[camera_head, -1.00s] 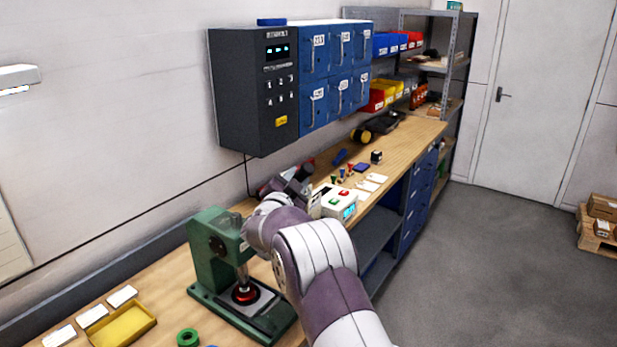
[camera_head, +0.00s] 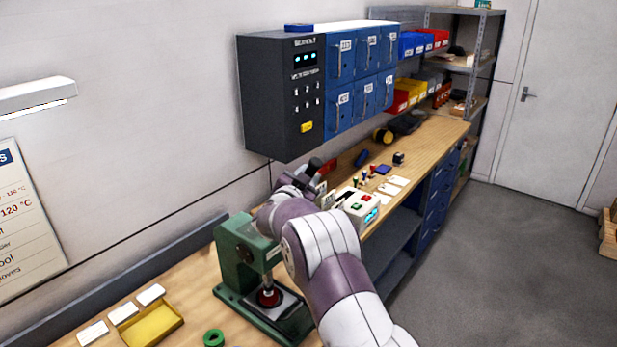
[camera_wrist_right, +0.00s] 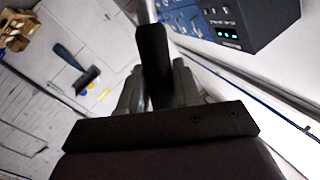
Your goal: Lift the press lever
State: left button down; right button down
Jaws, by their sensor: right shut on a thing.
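The green press (camera_head: 234,258) stands on the wooden bench, with a dark red part (camera_head: 268,297) under its ram. My right arm reaches across from the lower right and partly covers the press's right side. My right gripper (camera_head: 306,177) is above and behind the press, shut on the dark press lever (camera_head: 314,165). In the right wrist view the lever (camera_wrist_right: 153,62) stands as a black bar between the two grey fingers (camera_wrist_right: 157,85). The lever's joint with the press is hidden behind my arm. My left gripper is not in view.
A yellow tray (camera_head: 153,326), white cards (camera_head: 93,333) and a green ring (camera_head: 214,338) lie left of and in front of the press. A white box with buttons (camera_head: 358,207) stands right of my arm. A dark and blue locker cabinet (camera_head: 281,95) hangs on the wall above.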

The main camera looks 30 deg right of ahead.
jog(key=c, duration=0.9)
grip_release()
jog(key=shift+r, duration=0.25)
jog(key=shift+w+a+f, duration=0.1)
jog(key=shift+w, duration=0.15)
jog(key=shift+s+a+f, duration=0.1)
jog(key=b+v, duration=0.6)
jog(key=v, duration=0.6)
jog(key=shift+s+a, duration=0.15)
jog(key=shift+a, duration=0.05)
